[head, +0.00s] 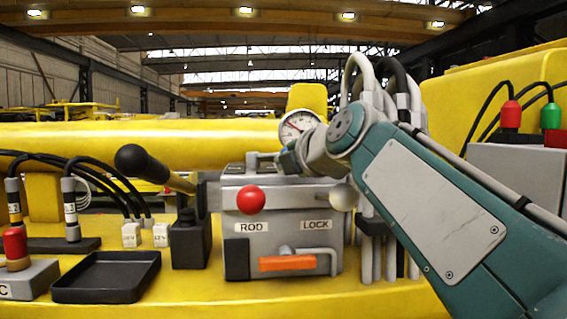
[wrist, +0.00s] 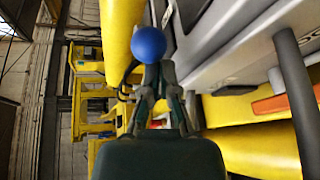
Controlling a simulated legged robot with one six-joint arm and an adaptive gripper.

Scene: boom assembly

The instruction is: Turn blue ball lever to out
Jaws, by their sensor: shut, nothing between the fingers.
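The blue ball (wrist: 149,45) of the lever shows in the wrist view, at the upper middle, just beyond my fingertips. My gripper (wrist: 154,74) is shut and empty, with its fingertips close below the ball in the picture; I cannot tell whether they touch it. The ball's lever arm is mostly hidden behind the ball. In the head view my wrist is above the grey valve box (head: 290,225), and the blue ball is not clearly visible there.
An orange handle (head: 287,263) is below. A black-knobbed lever (head: 131,158) and a black tray (head: 107,277) are left. A gauge (head: 299,125) stands behind.

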